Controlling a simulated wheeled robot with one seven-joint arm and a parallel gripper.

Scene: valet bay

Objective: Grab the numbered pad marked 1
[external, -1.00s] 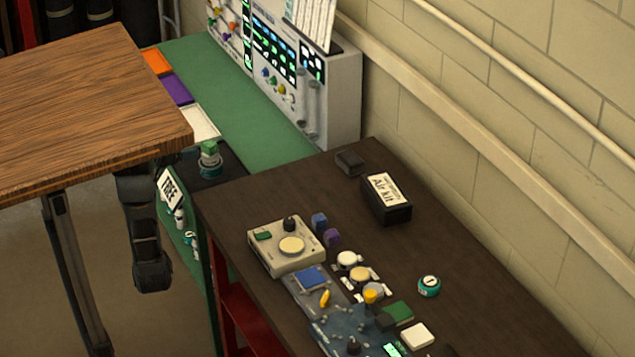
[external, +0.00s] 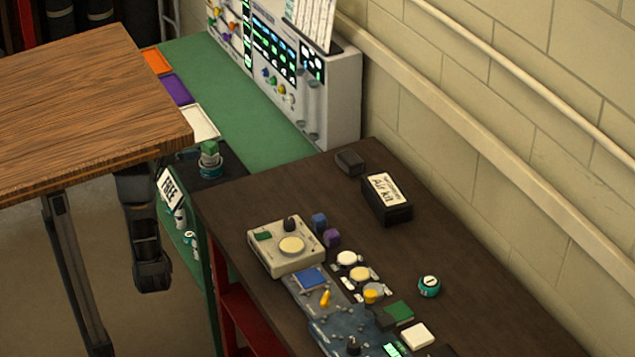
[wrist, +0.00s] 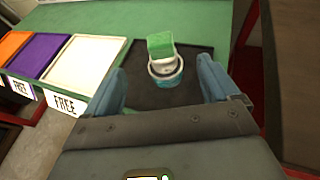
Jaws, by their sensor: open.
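A round teal pad with a white top (external: 429,286) lies on the dark brown table at the right; its small dark mark looks like a 1, but is too small to be sure. Another teal round piece (wrist: 165,79) with a grey-white upper part stands on a black mat (wrist: 193,60); a green block (wrist: 160,45) sits on top. It also shows in the external view (external: 209,167). My gripper (wrist: 165,88) is open, its two blue-grey fingers on either side of this piece in the wrist view. Contact cannot be told. In the external view I cannot clearly make out my gripper.
A wooden tabletop (external: 85,105) stands at the left. Orange, purple and white trays (external: 200,122) lie on the green bench, with FREE signs at the front. The brown table (external: 280,190) holds a control box, several knobs and a black Air kit box (external: 387,208). A wall closes the right.

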